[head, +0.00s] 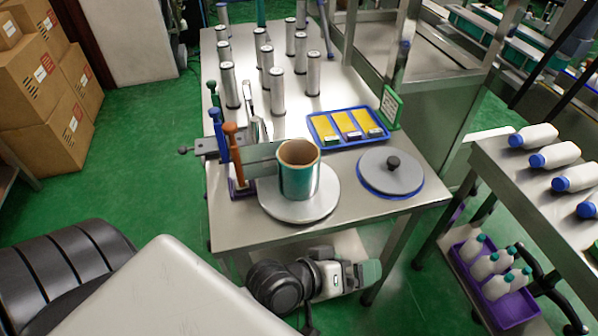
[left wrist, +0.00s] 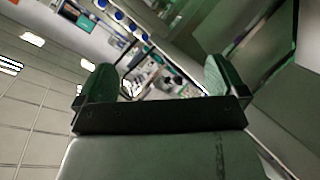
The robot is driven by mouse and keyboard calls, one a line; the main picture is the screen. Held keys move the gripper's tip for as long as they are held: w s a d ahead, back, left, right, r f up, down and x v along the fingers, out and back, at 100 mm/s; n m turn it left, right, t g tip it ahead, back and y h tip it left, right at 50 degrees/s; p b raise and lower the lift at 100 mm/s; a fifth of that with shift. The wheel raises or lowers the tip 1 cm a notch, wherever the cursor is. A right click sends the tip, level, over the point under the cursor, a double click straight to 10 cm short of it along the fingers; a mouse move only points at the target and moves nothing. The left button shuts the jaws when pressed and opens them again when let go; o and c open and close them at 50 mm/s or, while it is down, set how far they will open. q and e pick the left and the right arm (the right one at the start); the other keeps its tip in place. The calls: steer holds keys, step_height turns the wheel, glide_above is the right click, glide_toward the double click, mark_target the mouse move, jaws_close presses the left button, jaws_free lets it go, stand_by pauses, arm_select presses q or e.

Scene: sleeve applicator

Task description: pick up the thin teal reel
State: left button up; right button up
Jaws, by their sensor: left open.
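The teal reel (head: 299,183) stands upright on a round metal plate (head: 327,208) near the front of the steel table. It has a brown core with an open top. My left gripper (head: 366,273) appears low, below the table's front edge and apart from the reel. In the left wrist view my left gripper (left wrist: 158,85) has its two fingers spread, with nothing held between them. The reel cannot be made out in that view. My right gripper is not in view.
Orange- and blue-handled tools (head: 232,143) stand left of the reel. A grey lid with a black knob (head: 373,172) lies to the right. A blue tray (head: 317,143) with yellow cards and several metal cylinders (head: 230,88) are behind. A bottle cart (head: 500,180) stands at right.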

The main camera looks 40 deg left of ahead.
arm_select(q)
steer(key=w+a+r+n+t+y, duration=0.1)
steer(key=w+r+n+t+y, duration=0.15)
steer(key=r+n+t, duration=0.55)
steer(key=w+a+r+n+t+y, duration=0.25)
steer(key=r+n+y, duration=0.2)
steer(key=n, duration=0.65)
steer(key=n+g+y, duration=1)
steer(key=n+y, duration=0.4)
steer(key=n, duration=0.9)
glide_toward(304, 183)
steer(key=x, duration=0.3)
steer(key=p+x, duration=0.1)
steer(key=x, duration=0.4)
steer(key=shift+w+a+f, duration=0.1)
steer(key=shift+a, duration=0.1)
steer(key=p+x, duration=0.1)
steer(key=x, duration=0.3)
steer(key=shift+w+a+p, duration=0.1)
steer(key=shift+w+p, duration=0.05)
steer(key=shift+p, duration=0.25)
steer(key=shift+w+a+f, duration=0.1)
steer(key=shift+w+a, duration=0.2)
steer(key=shift+a, duration=0.05)
steer(key=c, duration=0.7)
steer(key=shift+c, duration=0.2)
